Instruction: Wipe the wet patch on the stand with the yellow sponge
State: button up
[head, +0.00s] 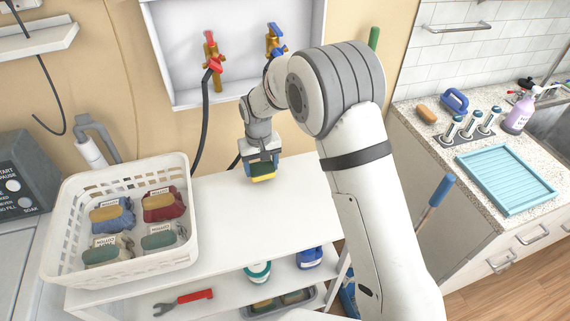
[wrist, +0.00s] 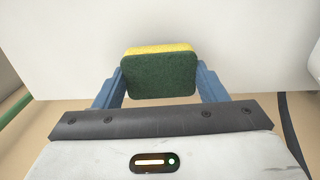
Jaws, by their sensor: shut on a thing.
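The yellow sponge (head: 264,177) has a dark green scouring side, which faces the camera in the wrist view (wrist: 160,77). My gripper (head: 262,167) is shut on it, with one blue finger on each side. The yellow face points down toward the white stand (head: 230,222). The sponge is at or just above the back part of the stand top; I cannot tell whether it touches. No wet patch can be made out on the white top in either view, and my arm hides part of the stand's right side.
A white basket (head: 125,268) with several bundles takes up the stand's left end. Red and blue taps (head: 212,55) with hoses are on the wall behind. A lower shelf holds a red wrench (head: 183,302) and bottles. The stand top's middle is clear. A counter with a teal tray (head: 492,179) is right.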

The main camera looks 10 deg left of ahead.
jog(key=shift+s+d+r, duration=0.1)
jog(key=shift+d+r, duration=0.05)
jog(key=shift+r, duration=0.5)
jog(key=shift+w+r+p, duration=0.25)
jog(key=shift+r+p, duration=0.5)
jog(key=shift+r, duration=0.3)
jog(key=shift+s+r+p, duration=0.15)
jog(key=shift+r+p, duration=0.45)
jog(key=shift+r, duration=0.65)
jog(key=shift+d, duration=0.1)
